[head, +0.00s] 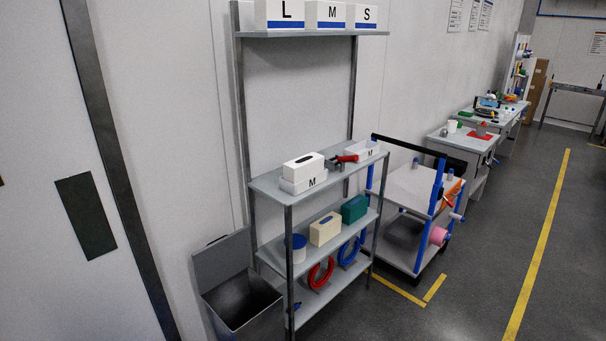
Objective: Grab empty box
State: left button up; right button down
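Three white boxes marked L (287,15), M (326,15) and S (364,15) stand in a row on the top shelf of a grey rack; their insides are hidden. On the rack's middle shelf, a white box marked M (308,184) stands at the left with a white block (303,166) with dark marks in or on it. Another white box marked M (368,153) is at the right end of that shelf and looks open; I cannot tell whether it is empty. Neither gripper is in view.
A red-and-black tool (345,159) lies between the middle-shelf boxes. Lower shelves hold cream (325,229) and green (355,209) blocks and coiled hoses. A grey bin (238,300) stands left, a blue-framed cart (410,190) right. The floor further right is clear.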

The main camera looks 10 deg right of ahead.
aim_at(297, 170)
jog(key=i+j, duration=0.1)
jog(key=i, duration=0.25)
jog(key=i+z, duration=0.15)
jog(key=z, duration=0.2)
jog(key=i+j+z, duration=0.15)
jog(key=z, duration=0.2)
jog(key=i+j+z, duration=0.15)
jog(key=z, duration=0.15)
